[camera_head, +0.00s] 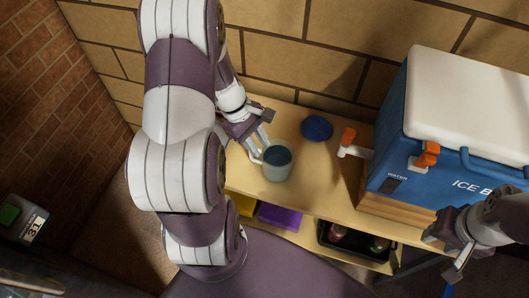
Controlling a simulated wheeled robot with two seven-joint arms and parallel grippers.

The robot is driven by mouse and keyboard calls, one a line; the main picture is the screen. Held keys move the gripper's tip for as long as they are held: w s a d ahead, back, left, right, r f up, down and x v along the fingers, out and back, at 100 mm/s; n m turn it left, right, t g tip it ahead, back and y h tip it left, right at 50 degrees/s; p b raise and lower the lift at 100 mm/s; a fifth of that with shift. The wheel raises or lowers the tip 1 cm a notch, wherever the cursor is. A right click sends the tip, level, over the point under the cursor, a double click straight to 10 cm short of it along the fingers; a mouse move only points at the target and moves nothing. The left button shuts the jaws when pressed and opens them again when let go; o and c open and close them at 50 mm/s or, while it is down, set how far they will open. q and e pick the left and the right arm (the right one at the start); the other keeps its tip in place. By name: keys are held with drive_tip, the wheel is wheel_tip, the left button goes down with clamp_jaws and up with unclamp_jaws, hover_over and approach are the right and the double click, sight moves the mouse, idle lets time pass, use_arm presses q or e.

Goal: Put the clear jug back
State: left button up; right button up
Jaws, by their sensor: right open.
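The clear jug (276,165) stands upright on the wooden shelf top and looks grey-blue through its walls. My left gripper (256,146) is at the jug's upper left side, with its fingers close to the rim and handle. I cannot tell whether the fingers are closed on the handle or only beside it. My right gripper (457,267) is open and empty at the lower right, in front of the shelf and away from the jug.
A blue cooler (440,180) with a white lid and orange-handled taps stands on a wooden riser (395,208) at right. A round blue item (317,128) lies behind the jug. Below are a purple bin (281,217), a yellow bin (243,205) and a dark crate (350,253) holding items.

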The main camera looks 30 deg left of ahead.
use_arm(q)
drive_tip(key=v, duration=0.5)
drive_tip(key=s+d+r+m+y, duration=0.1)
drive_tip(key=d+m+y, duration=0.1)
drive_tip(key=d+m, duration=0.3)
drive_tip(key=s+d+r+m+y, duration=0.2)
drive_tip(key=d+m, duration=0.4)
drive_tip(key=m, duration=0.5)
drive_tip(key=shift+s+m+t+y, duration=0.25)
drive_tip(key=shift+m+t+y, duration=0.05)
drive_tip(key=shift+t, duration=0.1)
drive_tip(key=shift+r, duration=0.1)
